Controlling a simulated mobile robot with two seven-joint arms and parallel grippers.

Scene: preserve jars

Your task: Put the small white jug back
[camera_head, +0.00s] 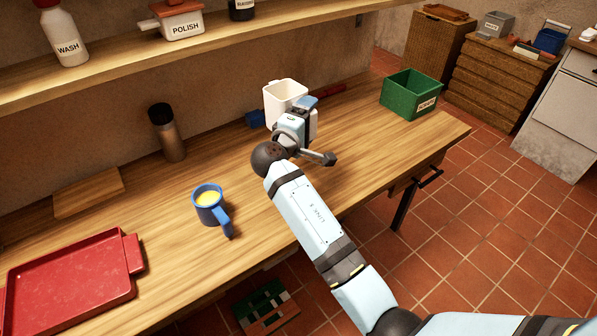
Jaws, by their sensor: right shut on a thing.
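The small white jug (284,91) is a pale, open-topped vessel at the middle of the wooden table, toward the wall. My right gripper (303,106) is at the jug's near right side and is shut on it. The wrist and the gripper body hide the fingertips and the lower part of the jug, so I cannot tell whether its base touches the table. My left gripper is not in view.
A green crate (412,93) stands right of the jug. A blue mug (208,209), a dark-topped flask (167,135), a wooden board (88,192) and a red tray (70,285) are to the left. A shelf (140,65) with labelled containers runs above.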

